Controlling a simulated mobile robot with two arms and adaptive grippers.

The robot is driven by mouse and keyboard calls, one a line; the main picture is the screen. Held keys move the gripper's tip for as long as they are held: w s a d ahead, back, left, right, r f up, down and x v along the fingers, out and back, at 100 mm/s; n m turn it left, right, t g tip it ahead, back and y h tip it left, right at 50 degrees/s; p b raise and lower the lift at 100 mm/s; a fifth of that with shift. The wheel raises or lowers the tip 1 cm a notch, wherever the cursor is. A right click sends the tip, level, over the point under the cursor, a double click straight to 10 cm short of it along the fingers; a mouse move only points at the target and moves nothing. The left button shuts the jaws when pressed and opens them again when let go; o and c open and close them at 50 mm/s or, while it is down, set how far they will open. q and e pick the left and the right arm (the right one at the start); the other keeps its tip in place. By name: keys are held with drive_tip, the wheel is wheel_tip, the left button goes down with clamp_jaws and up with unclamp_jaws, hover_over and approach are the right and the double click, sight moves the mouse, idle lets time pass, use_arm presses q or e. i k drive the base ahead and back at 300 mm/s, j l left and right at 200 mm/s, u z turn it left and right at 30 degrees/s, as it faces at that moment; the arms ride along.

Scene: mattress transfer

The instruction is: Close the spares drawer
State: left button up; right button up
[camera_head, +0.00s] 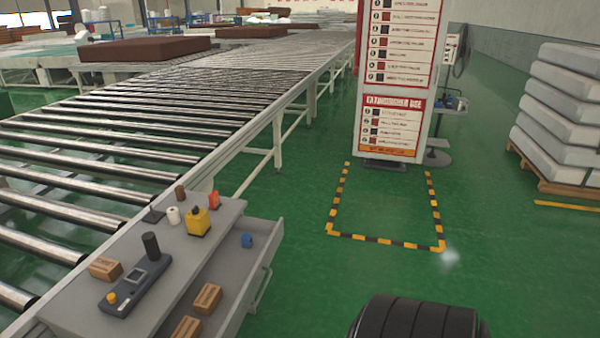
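The spares drawer (232,270) is open, pulled out to the right from under a grey bench top (182,252). Its front panel with a bar handle (262,288) faces right, towards the open floor. Inside lie brown blocks (207,298) and (186,328) and a small blue part (247,240). The drawer's near end is cut off by the bottom edge of the picture. Neither of my grippers can be made out in the head view.
On the bench top are a dark control box (135,285), a brown block (104,268), a yellow item (198,222) and a white roll (173,215). A roller conveyor (110,150) runs behind. A striped floor square (385,210) is clear. A black ribbed shape (418,318) fills the bottom right.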

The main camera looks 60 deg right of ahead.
sight(239, 271)
drive_tip(key=z, duration=1.55)
